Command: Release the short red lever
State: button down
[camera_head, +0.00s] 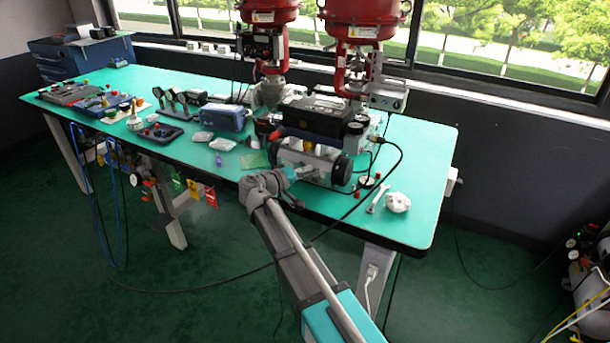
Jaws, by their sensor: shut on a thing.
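My gripper (300,173) is at the front of a silver cylindrical actuator (313,158) with dark end caps, near the table's front edge. Its jaws are shut on a small part there, taken to be the short red lever. The lever itself is hidden by the jaws and too small to make out. A red piece (276,134) shows at the upper left of the actuator, apart from the jaws. A black positioner box (314,117) stands just behind the actuator.
Two red valve actuators (361,20) stand at the back of the green table (425,165). A blue box (224,117) and several small instruments are to the left. A white lumpy object (397,202) and a black cable lie to the right. The table's right end is mostly clear.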

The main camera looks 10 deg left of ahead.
jog(key=n, duration=0.2)
jog(key=n+t+h+b, duration=0.1)
jog(key=n, duration=0.1)
jog(key=shift+r+b, duration=0.3)
jog(key=shift+r, duration=0.1)
jog(key=shift+w+a+r+n+t+h+b, duration=0.1)
jog(key=shift+r+n+t+h+b, duration=0.2)
jog(key=shift+n, duration=0.65)
jog(key=shift+a+r+n+t+h+b, duration=0.1)
jog(key=shift+r+n+t+h+b, duration=0.2)
jog(key=shift+n, duration=0.65)
jog(key=c, duration=0.7)
grip_release()
